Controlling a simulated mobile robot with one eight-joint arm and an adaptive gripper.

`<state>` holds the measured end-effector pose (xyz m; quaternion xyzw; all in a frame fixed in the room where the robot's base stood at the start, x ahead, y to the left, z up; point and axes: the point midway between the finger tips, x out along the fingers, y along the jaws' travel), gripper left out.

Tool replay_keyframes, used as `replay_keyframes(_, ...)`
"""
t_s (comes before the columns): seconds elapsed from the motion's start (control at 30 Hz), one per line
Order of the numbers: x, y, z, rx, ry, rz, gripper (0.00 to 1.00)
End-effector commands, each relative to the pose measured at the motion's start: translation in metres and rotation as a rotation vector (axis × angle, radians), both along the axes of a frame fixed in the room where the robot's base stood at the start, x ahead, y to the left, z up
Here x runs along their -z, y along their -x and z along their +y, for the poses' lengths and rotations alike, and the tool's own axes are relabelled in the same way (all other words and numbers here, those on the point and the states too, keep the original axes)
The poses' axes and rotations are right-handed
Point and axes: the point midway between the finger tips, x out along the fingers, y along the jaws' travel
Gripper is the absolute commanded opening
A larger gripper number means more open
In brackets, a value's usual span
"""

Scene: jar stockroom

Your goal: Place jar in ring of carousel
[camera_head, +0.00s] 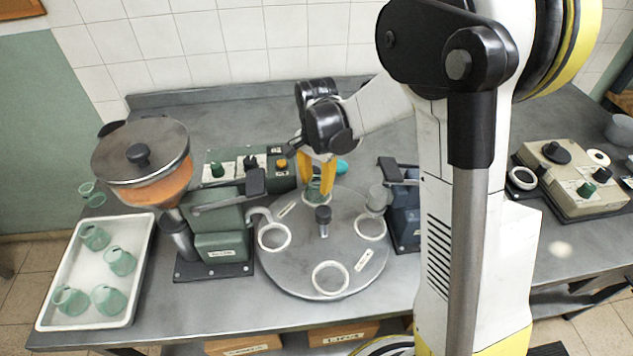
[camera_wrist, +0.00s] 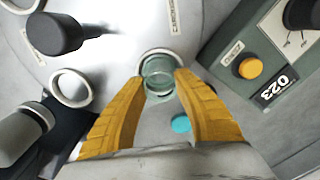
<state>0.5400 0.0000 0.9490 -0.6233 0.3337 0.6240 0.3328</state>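The carousel (camera_head: 300,260) is a grey round disc with a dark central knob (camera_head: 323,215) and white rings on it. My gripper (camera_head: 317,178) reaches down over its back edge, its yellow fingers on either side of a greenish glass jar (camera_head: 318,195). In the wrist view the jar (camera_wrist: 158,84) sits between the fingertips, which appear to touch it. A white ring (camera_wrist: 160,53) shows around the jar's far side; whether the jar rests fully down in it I cannot tell. The front ring (camera_head: 330,278), left ring (camera_head: 273,236) and right ring (camera_head: 370,228) look empty.
A white tray (camera_head: 139,265) with several green jars stands at the left. A hopper (camera_head: 140,165) and green machine (camera_head: 220,240) stand left of the carousel, a dark blue device (camera_head: 403,205) right of it. A control box (camera_head: 260,165) with an orange button is close behind.

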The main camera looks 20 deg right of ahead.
Motion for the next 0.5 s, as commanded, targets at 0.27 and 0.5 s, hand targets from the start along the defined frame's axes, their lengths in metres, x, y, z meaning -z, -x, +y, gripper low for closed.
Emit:
replay_keyframes(0.27,0.000,0.000,0.000,0.000,0.000,0.000,0.54)
replay_keyframes(0.5,-0.014,0.000,0.000,0.000,0.000,0.000,0.54)
